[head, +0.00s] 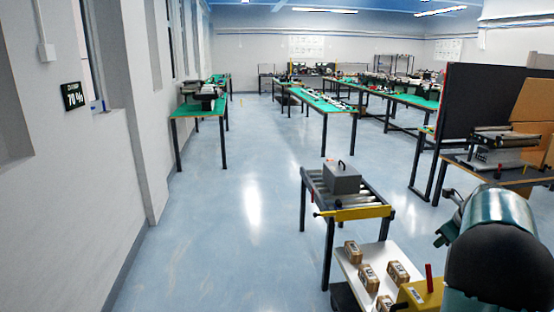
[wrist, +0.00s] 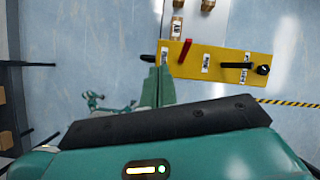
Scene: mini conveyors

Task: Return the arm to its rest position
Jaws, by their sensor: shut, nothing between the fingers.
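My arm (head: 495,245), teal and black, fills the lower right of the head view; I cannot make out its fingers there. In the wrist view my gripper (wrist: 156,62) shows as two narrow teal fingers with dark tips, lying together. They are shut and empty. The tips appear just left of a yellow control box (wrist: 205,64) with a red lever and a black knob; I cannot tell the distance between them. The same yellow box (head: 423,295) stands at the bottom of the head view, left of my arm.
A roller conveyor (head: 313,184) carries a grey lidded box (head: 341,179). A white surface (head: 350,268) beside it holds several small brown packages (head: 368,277). A dark panel (head: 470,105) and a bench with equipment stand at right. Blue floor (head: 220,230) is open at left.

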